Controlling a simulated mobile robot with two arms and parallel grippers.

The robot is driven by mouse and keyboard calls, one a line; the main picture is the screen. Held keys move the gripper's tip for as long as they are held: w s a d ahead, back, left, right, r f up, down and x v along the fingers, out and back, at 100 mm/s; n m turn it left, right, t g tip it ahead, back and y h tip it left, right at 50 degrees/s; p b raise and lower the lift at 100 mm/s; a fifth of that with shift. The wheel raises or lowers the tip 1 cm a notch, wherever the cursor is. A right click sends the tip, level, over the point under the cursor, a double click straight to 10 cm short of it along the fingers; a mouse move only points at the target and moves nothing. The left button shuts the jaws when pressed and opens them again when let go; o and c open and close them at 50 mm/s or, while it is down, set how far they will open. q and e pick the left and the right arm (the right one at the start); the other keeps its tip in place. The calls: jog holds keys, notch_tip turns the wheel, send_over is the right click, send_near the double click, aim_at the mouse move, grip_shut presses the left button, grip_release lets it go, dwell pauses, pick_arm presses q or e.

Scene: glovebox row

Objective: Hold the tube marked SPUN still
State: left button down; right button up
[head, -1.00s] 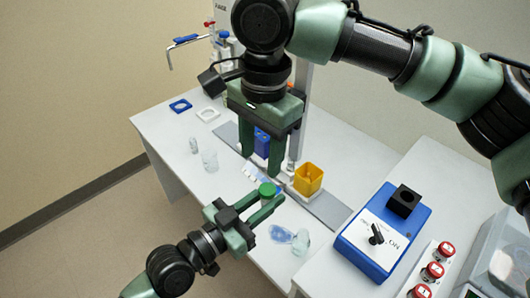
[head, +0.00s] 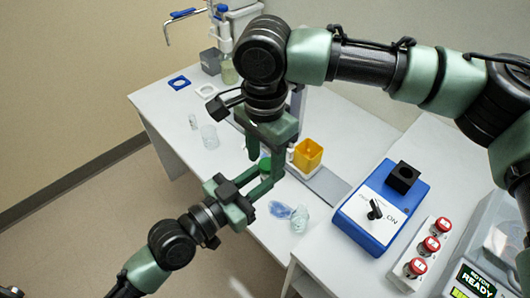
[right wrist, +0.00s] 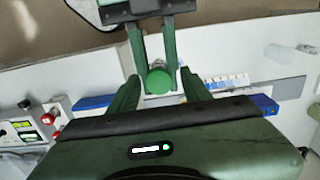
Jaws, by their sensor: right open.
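A tube with a green cap (head: 265,164) is between the fingers of my left gripper (head: 258,178), which is shut on it over the bench. In the right wrist view the green cap (right wrist: 158,81) sits between the left fingers, which come in from the top. My right gripper (head: 267,158) is open and points down. Its fingers are on either side of the cap, and I cannot tell whether they touch it. In the right wrist view its two fingers (right wrist: 160,92) stand apart, with the cap seen between them. The SPUN mark is not readable.
A yellow container (head: 307,154) stands just right of the right gripper. A blue device with a knob (head: 376,212) and a panel of red buttons (head: 431,244) are at right. A clear beaker (head: 210,137) stands at left. Blue and clear items (head: 281,210) lie near the bench's front edge.

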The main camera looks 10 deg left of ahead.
grip_shut()
jog(key=n, duration=1.1)
jog(key=shift+d, duration=0.1)
jog(key=n, duration=0.6)
jog(key=shift+d+r, duration=0.1)
jog(key=n, duration=0.4)
jog(key=shift+w+n, duration=0.1)
jog(key=shift+n, duration=0.3)
jog(key=n, duration=0.6)
jog(key=shift+w, duration=0.1)
jog(key=n, duration=0.4)
jog(key=shift+n, duration=0.4)
jog(key=n, duration=0.6)
jog(key=shift+w, duration=0.15)
jog(key=n, duration=0.4)
jog(key=shift+r+n, duration=0.1)
jog(key=shift+n, duration=0.3)
